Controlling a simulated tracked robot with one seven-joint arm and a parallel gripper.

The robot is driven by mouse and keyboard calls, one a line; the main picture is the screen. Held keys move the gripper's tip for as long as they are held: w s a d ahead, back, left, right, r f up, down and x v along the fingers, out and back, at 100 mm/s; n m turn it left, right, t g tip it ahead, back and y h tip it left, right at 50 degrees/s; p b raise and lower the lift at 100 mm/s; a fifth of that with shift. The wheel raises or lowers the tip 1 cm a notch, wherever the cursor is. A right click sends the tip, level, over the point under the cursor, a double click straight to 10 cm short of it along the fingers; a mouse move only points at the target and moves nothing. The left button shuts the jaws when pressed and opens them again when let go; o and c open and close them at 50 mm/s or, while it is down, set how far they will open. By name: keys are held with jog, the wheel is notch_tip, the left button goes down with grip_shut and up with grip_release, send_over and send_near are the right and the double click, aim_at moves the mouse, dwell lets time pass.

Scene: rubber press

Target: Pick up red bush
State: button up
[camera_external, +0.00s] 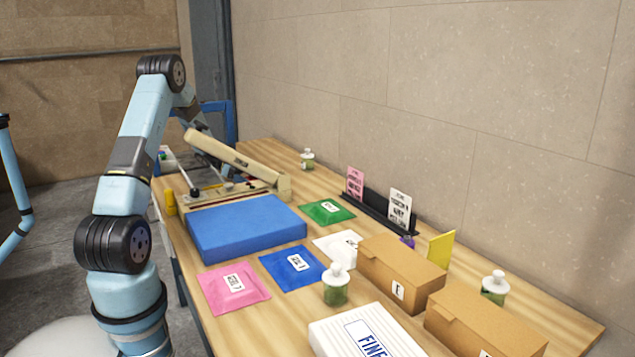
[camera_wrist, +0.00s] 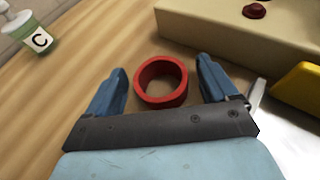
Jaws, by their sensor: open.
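In the wrist view a red ring-shaped bush (camera_wrist: 142,92) lies on the wooden table top with its round hole facing the camera. My gripper (camera_wrist: 162,80) has two blue fingers spread apart, one to the left and one to the right of the bush. The bush sits between the fingers, with a visible gap on the right side and a narrower one on the left. I cannot tell how high the fingers are above the table. In the external view the bush and gripper are hidden behind the press.
The cream press (camera_external: 240,160) stands at the table's far end; its base (camera_wrist: 230,30) lies just beyond the bush in the wrist view. A yellow part (camera_wrist: 300,88) is at right, a bottle marked C (camera_wrist: 38,40) at upper left. A blue block (camera_external: 245,225) and cardboard boxes (camera_external: 400,270) fill the nearer table.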

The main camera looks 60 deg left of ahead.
jog(key=c, duration=1)
jog(key=shift+c, duration=0.2)
